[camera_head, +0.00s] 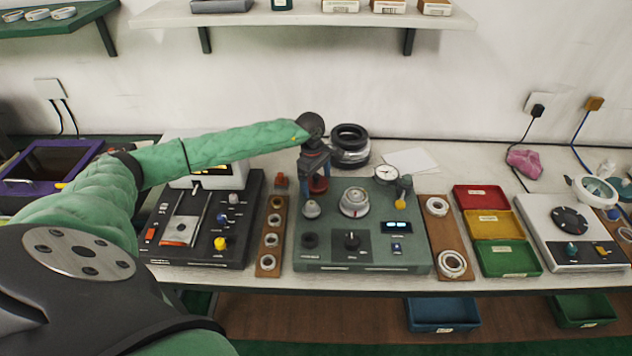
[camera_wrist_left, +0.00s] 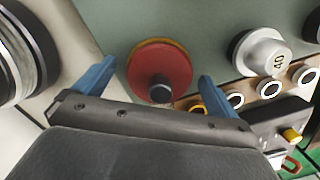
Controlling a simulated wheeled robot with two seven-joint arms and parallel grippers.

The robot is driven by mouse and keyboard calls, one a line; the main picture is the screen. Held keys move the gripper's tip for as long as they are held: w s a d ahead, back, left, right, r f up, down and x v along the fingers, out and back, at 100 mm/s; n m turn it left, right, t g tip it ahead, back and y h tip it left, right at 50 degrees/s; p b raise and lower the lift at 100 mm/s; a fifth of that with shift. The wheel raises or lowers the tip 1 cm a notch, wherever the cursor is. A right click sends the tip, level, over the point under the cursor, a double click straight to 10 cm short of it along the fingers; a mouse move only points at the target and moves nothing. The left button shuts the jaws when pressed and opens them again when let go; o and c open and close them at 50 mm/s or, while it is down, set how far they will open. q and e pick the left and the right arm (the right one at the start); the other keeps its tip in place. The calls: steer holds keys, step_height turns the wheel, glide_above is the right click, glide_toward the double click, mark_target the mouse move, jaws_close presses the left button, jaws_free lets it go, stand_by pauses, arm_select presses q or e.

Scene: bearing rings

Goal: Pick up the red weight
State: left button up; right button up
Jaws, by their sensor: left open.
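The red weight (camera_wrist_left: 160,68) is a round red disc with a dark knob, seen between the blue fingers in the left wrist view. In the head view the red weight (camera_head: 318,184) shows just below my left gripper (camera_head: 316,168), at the back left of the green-grey device (camera_head: 365,245). My left gripper (camera_wrist_left: 152,85) is open, its two blue fingertips on either side of the weight. Whether the fingers touch it cannot be told. My right gripper is in neither view.
A silver weight marked 40 (camera_wrist_left: 262,52) stands close by; it also shows in the head view (camera_head: 312,208). Black rings (camera_head: 350,145) are stacked behind the device. A wooden strip with rings (camera_head: 270,240) lies to its left, and coloured trays (camera_head: 512,257) to its right.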

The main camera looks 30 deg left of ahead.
arm_select(q)
steer(key=shift+f, duration=0.1)
steer(key=c, duration=1.4)
steer(key=shift+c, duration=0.7)
